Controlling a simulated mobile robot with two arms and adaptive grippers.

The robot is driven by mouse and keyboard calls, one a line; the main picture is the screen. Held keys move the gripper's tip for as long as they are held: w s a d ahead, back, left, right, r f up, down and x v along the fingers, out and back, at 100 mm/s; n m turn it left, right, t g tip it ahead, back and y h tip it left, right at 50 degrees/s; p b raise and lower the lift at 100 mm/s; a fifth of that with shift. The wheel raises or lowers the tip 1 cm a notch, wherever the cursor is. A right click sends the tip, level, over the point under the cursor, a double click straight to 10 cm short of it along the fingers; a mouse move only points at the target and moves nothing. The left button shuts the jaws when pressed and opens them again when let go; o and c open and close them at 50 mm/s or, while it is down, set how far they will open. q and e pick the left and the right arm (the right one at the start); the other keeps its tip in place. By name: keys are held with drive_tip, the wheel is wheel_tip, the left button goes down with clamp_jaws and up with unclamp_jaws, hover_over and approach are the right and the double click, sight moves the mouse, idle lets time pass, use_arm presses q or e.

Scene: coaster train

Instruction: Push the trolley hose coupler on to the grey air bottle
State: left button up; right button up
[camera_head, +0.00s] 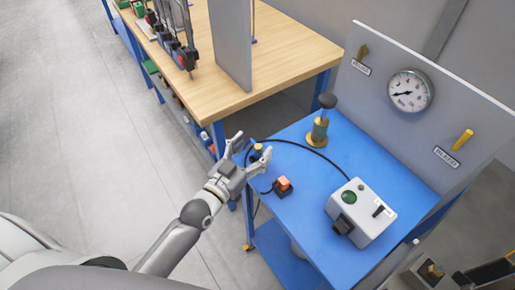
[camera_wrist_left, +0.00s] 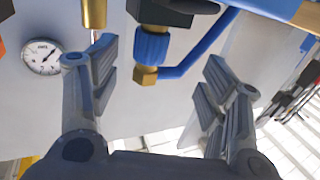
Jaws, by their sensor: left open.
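My left gripper (camera_head: 250,149) is open at the near left edge of the blue trolley top. A small fitting with a brass-yellow end (camera_head: 257,148), which looks like the hose coupler, shows beside its fingertips. In the left wrist view, a blue-collared brass fitting (camera_wrist_left: 152,48), probably the coupler, lies between and beyond the open fingers (camera_wrist_left: 160,62). The fingers do not appear closed on it. A black hose (camera_head: 305,147) curves from the gripper area to the grey box. I cannot make out the grey air bottle for certain. My right gripper is not in view.
The blue trolley (camera_head: 385,183) carries a grey control box (camera_head: 371,216), a brass post with black knob (camera_head: 318,133) and an orange-topped switch (camera_head: 284,185). A panel behind holds a pressure gauge (camera_head: 408,90). A wooden bench (camera_head: 280,52) stands behind left; floor is clear at left.

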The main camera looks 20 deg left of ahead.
use_arm(q)
drive_tip(key=shift+w+d, duration=0.2)
drive_tip(key=shift+w, duration=0.35)
drive_tip(key=shift+c, duration=0.4)
